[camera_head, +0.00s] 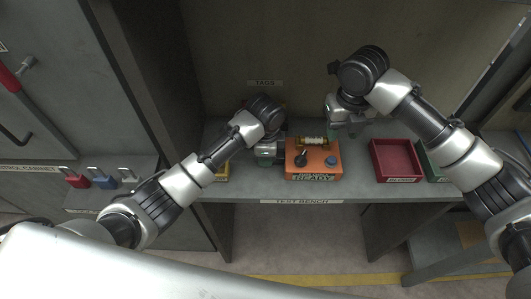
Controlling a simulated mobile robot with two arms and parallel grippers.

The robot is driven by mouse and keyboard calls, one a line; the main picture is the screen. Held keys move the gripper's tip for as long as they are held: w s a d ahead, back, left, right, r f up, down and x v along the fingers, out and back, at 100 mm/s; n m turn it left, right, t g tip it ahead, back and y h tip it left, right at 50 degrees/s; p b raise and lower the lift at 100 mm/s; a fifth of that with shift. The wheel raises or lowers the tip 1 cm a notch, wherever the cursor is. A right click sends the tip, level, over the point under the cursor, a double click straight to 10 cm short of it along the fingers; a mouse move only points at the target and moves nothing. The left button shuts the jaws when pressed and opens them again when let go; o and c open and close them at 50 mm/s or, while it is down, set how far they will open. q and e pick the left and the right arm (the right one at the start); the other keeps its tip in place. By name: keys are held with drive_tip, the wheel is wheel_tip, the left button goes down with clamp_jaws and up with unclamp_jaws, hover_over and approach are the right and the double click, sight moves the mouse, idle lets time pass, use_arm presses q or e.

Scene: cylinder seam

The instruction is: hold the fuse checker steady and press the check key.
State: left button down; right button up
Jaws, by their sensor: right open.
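The fuse checker is an orange box (324,172) on the grey test bench, with a READY label on its front. A fuse-like cylinder (312,141) lies along its back. On its top are a black knob or lever (301,158) and a round blue button (331,160); I cannot tell which is the check key. My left gripper (272,160) is at the box's left side, its fingers mostly hidden by its own wrist; contact is unclear. My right gripper (345,130) is open, behind and right of the box, apart from the blue button.
A red tray (374,163) and a green tray (429,166) stand to the right on the bench. A yellow tray (222,173) is partly behind my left arm. A TAGS label (265,83) is on the back wall. Red, blue and white padlocks (102,181) are at far left.

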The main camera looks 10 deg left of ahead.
clamp_jaws()
idle(1.5)
